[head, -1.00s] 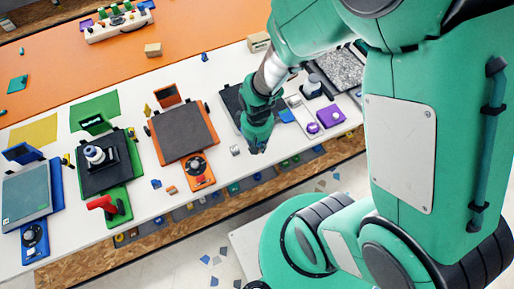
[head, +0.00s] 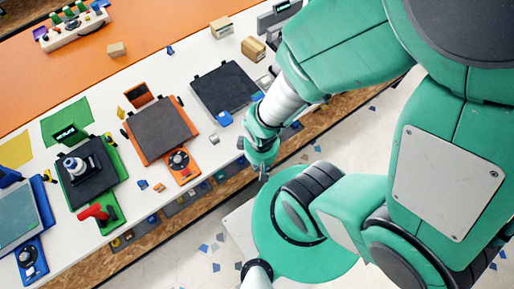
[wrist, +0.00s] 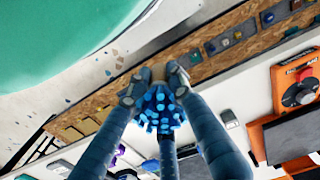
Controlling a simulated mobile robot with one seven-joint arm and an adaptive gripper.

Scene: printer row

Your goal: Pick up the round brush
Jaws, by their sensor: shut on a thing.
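The round brush (wrist: 158,110), with a blue bristled head, shows in the wrist view between the fingers of my gripper (wrist: 154,84). The fingers are closed around it, and its bristles face the camera. In the head view my gripper (head: 262,172) hangs at the front edge of the white table, pointing down. The brush cannot be made out there.
The white table (head: 206,141) carries an orange printer (head: 160,128), a green printer (head: 88,172) and a dark flat plate (head: 225,89). Two cardboard boxes (head: 253,48) stand farther back. Small parts bins (head: 187,201) line the table's front. The floor in front is open.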

